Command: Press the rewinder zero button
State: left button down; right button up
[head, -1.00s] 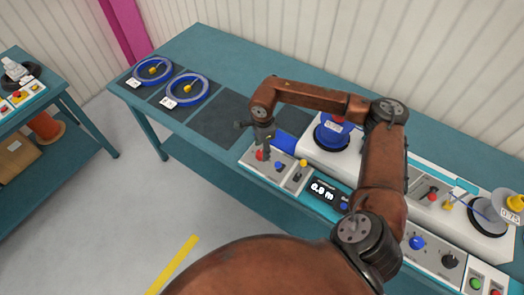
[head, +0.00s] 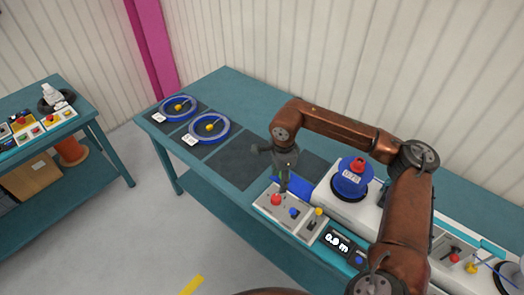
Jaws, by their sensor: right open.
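My right gripper (head: 284,188) points down over a light control box (head: 268,212) on the teal bench. Its narrow fingertips are close to a red button (head: 276,199) and a blue button (head: 294,211); I cannot tell whether they touch anything. A dark display (head: 338,241) sits to the right of the box, with white digits and "m" too small to read surely. A small blue button (head: 359,260) is at its right end. No zero label is legible on any button. My left gripper is not in view.
A blue reel (head: 352,180) with a red knob stands on the white machine behind the display. Two blue-rimmed reels (head: 209,128) lie on dark squares at the bench's left; the dark mat (head: 243,165) beside them is bare. Another bench (head: 84,115) stands at far left.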

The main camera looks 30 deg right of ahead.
aim_at(359, 260)
jog(key=k, duration=2)
